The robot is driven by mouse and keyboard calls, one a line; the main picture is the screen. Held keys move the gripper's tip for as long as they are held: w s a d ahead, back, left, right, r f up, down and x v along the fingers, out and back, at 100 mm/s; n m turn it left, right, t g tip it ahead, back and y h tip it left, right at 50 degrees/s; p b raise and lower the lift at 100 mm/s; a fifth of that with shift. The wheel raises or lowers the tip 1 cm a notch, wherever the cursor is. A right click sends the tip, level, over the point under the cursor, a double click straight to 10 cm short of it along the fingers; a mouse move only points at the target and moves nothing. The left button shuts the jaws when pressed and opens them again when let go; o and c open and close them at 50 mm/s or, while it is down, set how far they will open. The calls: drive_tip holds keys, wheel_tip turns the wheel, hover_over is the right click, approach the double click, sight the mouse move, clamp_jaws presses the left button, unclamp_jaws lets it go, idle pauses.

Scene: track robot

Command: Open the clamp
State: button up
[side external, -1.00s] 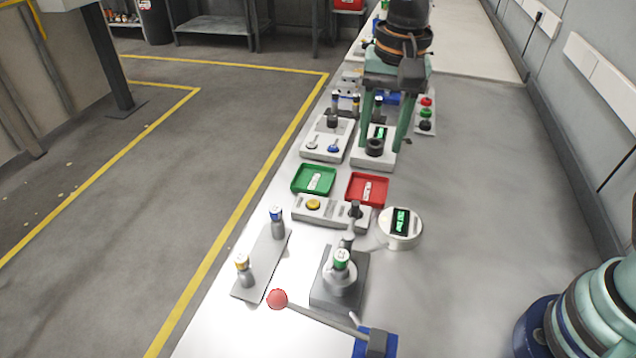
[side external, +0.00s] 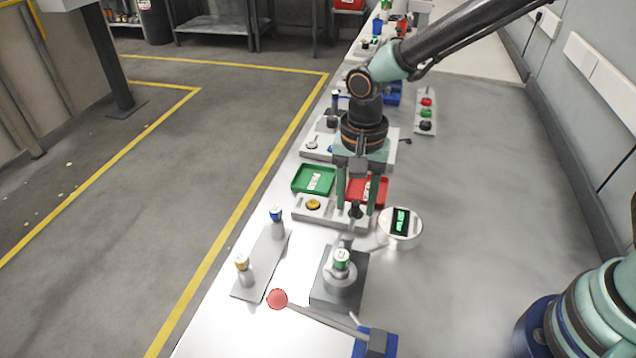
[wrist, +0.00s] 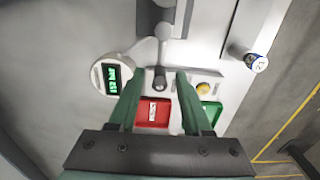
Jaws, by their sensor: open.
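The clamp is a grey fixture on a dark base (side external: 325,292), with a green-capped bottle (side external: 341,259) standing in it. Its handle (side external: 355,211) sticks up at the back with a dark knob. In the wrist view the handle knob (wrist: 160,82) lies between my fingertips, with its rod running up the picture. My gripper (side external: 357,209) points down with its fingers open, one on each side of the handle. It also shows open in the wrist view (wrist: 160,74). I cannot tell whether either finger touches the handle.
A red tray (side external: 380,191) and a green tray (side external: 303,183) stand just behind. A round scale (side external: 402,238) is to the right. A yellow-button box (side external: 313,205) is close on the left. A red-ball lever (side external: 277,299) and two capped bottles (side external: 244,272) stand nearer.

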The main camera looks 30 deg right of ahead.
drive_tip(key=shift+f, duration=0.7)
clamp_jaws()
drive_tip(key=shift+r, duration=0.1)
idle(0.9)
